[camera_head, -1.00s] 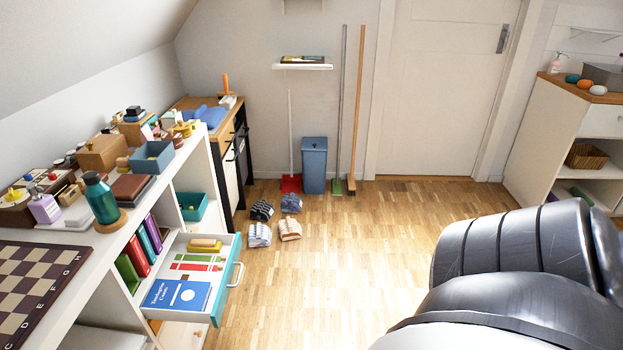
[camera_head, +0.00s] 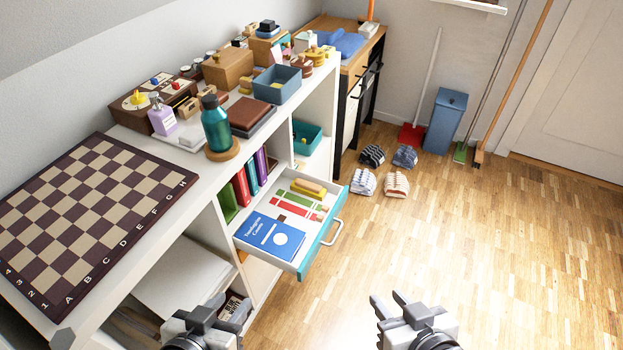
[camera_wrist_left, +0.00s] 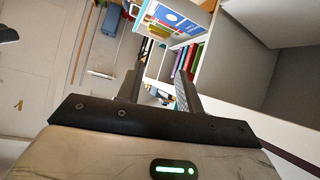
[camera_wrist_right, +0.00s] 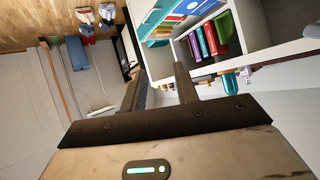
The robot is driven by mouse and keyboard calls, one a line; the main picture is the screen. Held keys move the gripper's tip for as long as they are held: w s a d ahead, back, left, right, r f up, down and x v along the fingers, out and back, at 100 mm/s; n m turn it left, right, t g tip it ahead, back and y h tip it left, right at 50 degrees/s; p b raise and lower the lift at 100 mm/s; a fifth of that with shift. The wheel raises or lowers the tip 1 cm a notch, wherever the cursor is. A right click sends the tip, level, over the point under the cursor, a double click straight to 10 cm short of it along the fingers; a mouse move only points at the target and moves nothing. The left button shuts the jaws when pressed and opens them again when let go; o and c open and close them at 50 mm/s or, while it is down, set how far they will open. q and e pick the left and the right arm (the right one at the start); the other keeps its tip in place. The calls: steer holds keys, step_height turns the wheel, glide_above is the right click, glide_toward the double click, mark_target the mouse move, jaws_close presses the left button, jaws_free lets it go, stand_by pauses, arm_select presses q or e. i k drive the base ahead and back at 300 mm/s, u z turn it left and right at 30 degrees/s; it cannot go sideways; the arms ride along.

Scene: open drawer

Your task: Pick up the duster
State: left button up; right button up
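The open drawer (camera_head: 334,217) with a teal front and a silver handle sticks out of the white shelf unit. In it lie a blue book (camera_head: 270,234), red and green flat items (camera_head: 297,206) and, at its far end, a yellow-brown block (camera_head: 309,187) that may be the duster; I cannot tell for sure. My left gripper (camera_head: 217,305) is open and empty at the bottom of the head view, in front of the shelf, apart from the drawer. My right gripper (camera_head: 391,300) is open and empty over the floor, to the right of the drawer.
A chessboard (camera_head: 85,205), a teal bottle (camera_head: 216,125) and several boxes stand on the shelf top. Four slippers, a blue bin (camera_head: 446,120) and brooms are at the back. The wooden floor (camera_head: 480,260) right of the drawer is clear.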

mark_target(314, 192)
steer(key=u, duration=0.05)
steer(key=k, duration=1.05)
steer(key=z, duration=1.1)
steer(key=i, duration=0.9)
steer(key=u, duration=0.3)
steer(key=i, duration=0.85)
steer(key=u, duration=0.65)
steer(key=i, duration=0.45)
steer(key=z, duration=0.05)
